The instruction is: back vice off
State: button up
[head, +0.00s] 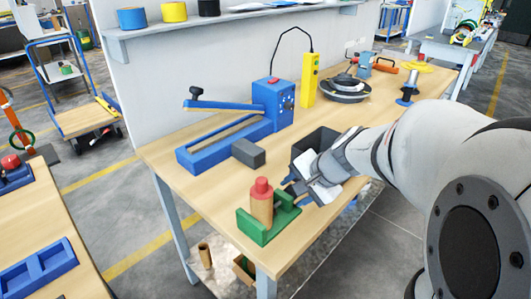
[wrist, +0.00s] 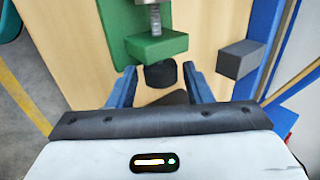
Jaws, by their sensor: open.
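The green vice (head: 258,232) stands near the front edge of the wooden bench, with a tan cylinder (head: 261,209) with a red top in it. In the wrist view the green vice body (wrist: 157,46) shows with a metal screw (wrist: 155,18) behind it and a black knob (wrist: 160,75) on the near side. My gripper (head: 288,184) is open beside the vice. In the wrist view its blue fingers (wrist: 161,84) stand left and right of the knob, with gaps on both sides. I cannot tell whether the knob is fully at fingertip depth.
A grey block (head: 248,153) lies behind the vice; it also shows right of my fingers in the wrist view (wrist: 240,60). A blue sealer (head: 222,140) lies at the back left, and a dark open bin (head: 313,140) stands close to my gripper. The bench's front left corner is clear.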

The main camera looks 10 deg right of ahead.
jog(key=shift+r+p, duration=0.45)
jog(key=shift+p, duration=0.8)
jog(key=shift+w+a+g+h+p, duration=0.1)
jog(key=shift+g+h+p, duration=0.25)
jog(key=shift+p, duration=0.5)
jog(key=g+h+p, duration=0.1)
jog(key=p, duration=0.6)
jog(key=shift+w+a+r+g, duration=0.1)
jog(key=shift+w+g, duration=0.05)
jog(key=shift+g, duration=0.2)
jog(key=shift+p, duration=0.65)
jog(key=shift+f+h+p, duration=0.25)
jog(key=shift+f+p, duration=0.1)
jog(key=r+g+p, duration=0.1)
jog(key=p, duration=0.2)
jog(key=shift+w+p, duration=0.1)
jog(key=shift+p, duration=0.2)
jog(key=h+p, duration=0.1)
jog(key=p, duration=0.3)
jog(key=shift+w+a+g, duration=0.1)
jog(key=shift+g, duration=0.3)
